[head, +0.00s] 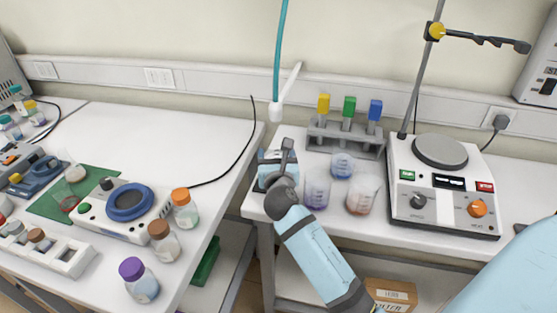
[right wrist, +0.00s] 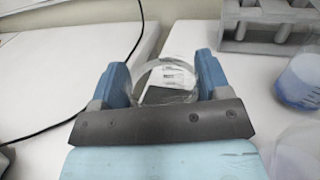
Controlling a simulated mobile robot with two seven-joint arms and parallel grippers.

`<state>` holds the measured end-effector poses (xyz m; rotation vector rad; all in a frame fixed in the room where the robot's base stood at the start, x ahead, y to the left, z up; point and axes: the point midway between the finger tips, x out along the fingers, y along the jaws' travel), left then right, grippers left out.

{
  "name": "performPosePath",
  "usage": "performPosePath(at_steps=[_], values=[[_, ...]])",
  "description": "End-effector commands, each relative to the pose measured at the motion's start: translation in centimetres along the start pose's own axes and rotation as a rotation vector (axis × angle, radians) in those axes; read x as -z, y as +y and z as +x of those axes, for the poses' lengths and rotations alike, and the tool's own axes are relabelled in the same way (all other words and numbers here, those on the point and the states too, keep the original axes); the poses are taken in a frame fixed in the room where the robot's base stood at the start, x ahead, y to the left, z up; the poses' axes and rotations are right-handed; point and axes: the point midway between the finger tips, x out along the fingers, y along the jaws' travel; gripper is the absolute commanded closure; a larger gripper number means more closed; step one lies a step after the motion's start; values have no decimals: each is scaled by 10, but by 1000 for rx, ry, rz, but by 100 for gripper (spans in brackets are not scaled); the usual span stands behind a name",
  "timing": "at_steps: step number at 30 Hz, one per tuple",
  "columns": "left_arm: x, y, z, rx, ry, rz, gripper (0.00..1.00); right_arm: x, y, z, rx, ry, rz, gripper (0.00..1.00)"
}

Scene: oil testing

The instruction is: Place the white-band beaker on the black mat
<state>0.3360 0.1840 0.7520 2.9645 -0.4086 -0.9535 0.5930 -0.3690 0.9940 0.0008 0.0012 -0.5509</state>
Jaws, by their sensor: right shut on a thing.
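My right gripper (head: 275,168) is over the near left corner of the right bench. In the right wrist view its blue fingers (right wrist: 164,75) are shut on a clear glass beaker (right wrist: 166,72) with a white band. In the head view the gripper mostly hides this beaker. A dark patch shows through the glass; I cannot tell if it is the black mat. No black mat is clearly visible elsewhere. My left gripper is not in view.
Beakers with blue (head: 342,166), purplish (head: 316,190) and reddish (head: 362,194) liquid stand right of the gripper. A gap separates the left bench (head: 170,125), which holds a balance-like device (head: 128,208) and bottles.

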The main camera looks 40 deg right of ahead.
Motion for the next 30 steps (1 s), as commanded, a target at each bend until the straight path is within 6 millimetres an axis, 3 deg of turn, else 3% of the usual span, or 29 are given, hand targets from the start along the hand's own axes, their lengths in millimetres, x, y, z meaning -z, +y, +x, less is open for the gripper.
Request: performPosePath(at_steps=[9, 10, 12, 13, 23, 30], values=[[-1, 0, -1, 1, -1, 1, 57, 3, 0, 0, 0, 1, 0, 73], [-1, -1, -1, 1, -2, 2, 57, 2, 0, 0, 0, 1, 1, 23], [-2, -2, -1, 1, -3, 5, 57, 2, 0, 0, 0, 1, 1, 7], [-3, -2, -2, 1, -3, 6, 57, 2, 0, 0, 0, 1, 1, 4], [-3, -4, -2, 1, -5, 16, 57, -2, 0, 0, 0, 0, 1, 4], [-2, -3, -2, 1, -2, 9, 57, 0, 0, -42, -2, 4, 1, 4]])
